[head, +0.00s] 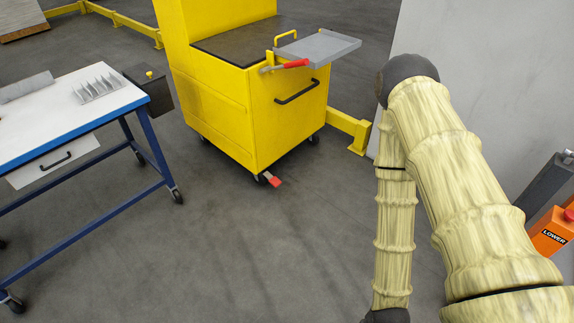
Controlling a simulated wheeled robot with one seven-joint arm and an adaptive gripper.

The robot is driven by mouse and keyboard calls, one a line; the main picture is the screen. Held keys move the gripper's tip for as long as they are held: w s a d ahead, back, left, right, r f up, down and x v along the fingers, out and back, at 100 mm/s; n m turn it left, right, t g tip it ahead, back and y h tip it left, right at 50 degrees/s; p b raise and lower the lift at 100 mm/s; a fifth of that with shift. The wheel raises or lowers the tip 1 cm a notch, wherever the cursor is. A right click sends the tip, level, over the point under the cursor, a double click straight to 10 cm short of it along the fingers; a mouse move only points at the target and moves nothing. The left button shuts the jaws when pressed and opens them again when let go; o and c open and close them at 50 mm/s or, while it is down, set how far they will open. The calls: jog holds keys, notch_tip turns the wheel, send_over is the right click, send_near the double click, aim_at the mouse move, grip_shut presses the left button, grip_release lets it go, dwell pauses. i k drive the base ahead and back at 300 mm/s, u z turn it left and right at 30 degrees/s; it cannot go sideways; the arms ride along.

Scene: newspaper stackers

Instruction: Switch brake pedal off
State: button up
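A small red brake pedal (274,181) sticks out at the foot of the yellow cart (290,125), beside a black caster at its near bottom corner. It sits just above the grey floor and appears to slope downward; its exact setting is too small to tell. My arm reaches in from the lower right, bends at a dark joint and runs down to the bottom edge. My gripper is out of the frame, and nothing of mine touches the pedal.
A blue-framed table (78,118) on casters stands left. A yellow floor rail (347,124) and grey wall (490,75) lie behind. Orange control box (548,236) is right. Middle floor is clear.

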aim_at(275, 181)
jog(key=u, duration=0.6)
jog(key=k, duration=0.65)
jog(key=u, duration=1.1)
jog(key=i, duration=1.75)
jog(key=z, duration=0.6)
jog(key=i, duration=0.9)
jog(key=z, duration=1.3)
jog(key=i, duration=0.25)
jog(key=z, duration=0.15)
